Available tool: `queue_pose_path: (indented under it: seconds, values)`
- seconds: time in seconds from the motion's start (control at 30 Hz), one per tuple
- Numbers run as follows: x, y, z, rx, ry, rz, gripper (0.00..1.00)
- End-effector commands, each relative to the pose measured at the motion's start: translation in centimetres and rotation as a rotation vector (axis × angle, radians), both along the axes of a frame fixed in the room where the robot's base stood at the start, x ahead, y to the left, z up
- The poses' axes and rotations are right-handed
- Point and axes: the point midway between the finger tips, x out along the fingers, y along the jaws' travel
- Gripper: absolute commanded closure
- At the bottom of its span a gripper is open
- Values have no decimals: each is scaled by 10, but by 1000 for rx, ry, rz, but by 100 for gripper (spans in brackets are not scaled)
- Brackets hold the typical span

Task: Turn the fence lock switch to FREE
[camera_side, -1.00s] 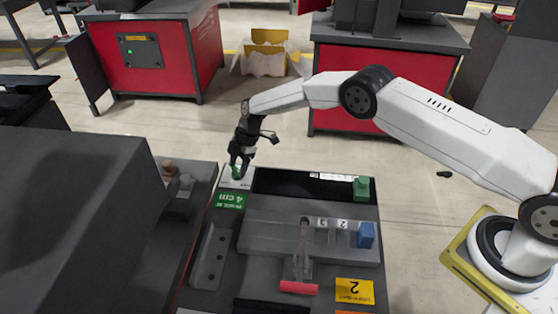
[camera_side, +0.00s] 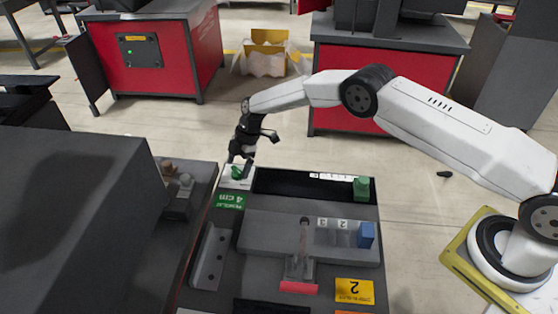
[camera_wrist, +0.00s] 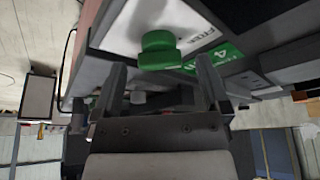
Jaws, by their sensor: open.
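The fence lock switch is a green knob (camera_side: 238,173) on a white plate (camera_side: 232,183) at the back left corner of the station. In the wrist view the green knob (camera_wrist: 159,50) stands on the white plate (camera_wrist: 128,22), which carries partly readable lettering. My gripper (camera_side: 242,166) is at the knob in the side view. In the wrist view my gripper (camera_wrist: 162,78) is open, with one finger on each side of the picture and the knob ahead between them. I cannot tell whether a finger touches the knob. The knob's exact setting is unclear.
A dark trough (camera_side: 300,184) with a green block (camera_side: 361,188) lies to the right. A blue block (camera_side: 366,235) and a red bar (camera_side: 298,287) are nearer. A grey machine (camera_side: 70,220) stands left.

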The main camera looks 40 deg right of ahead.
Motion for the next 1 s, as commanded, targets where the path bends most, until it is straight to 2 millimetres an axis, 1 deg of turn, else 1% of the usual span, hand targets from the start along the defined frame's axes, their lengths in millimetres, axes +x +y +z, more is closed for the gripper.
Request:
queue_pose_path:
  seconds: [0.23,0.6,0.8,1.0]
  values:
    - [1,-8,20,0,-2,-1,4]
    - [1,-25,59,-1,-1,1,4]
    - [0,-29,68,-1,0,1,4]
    - [0,-29,69,-1,1,1,4]
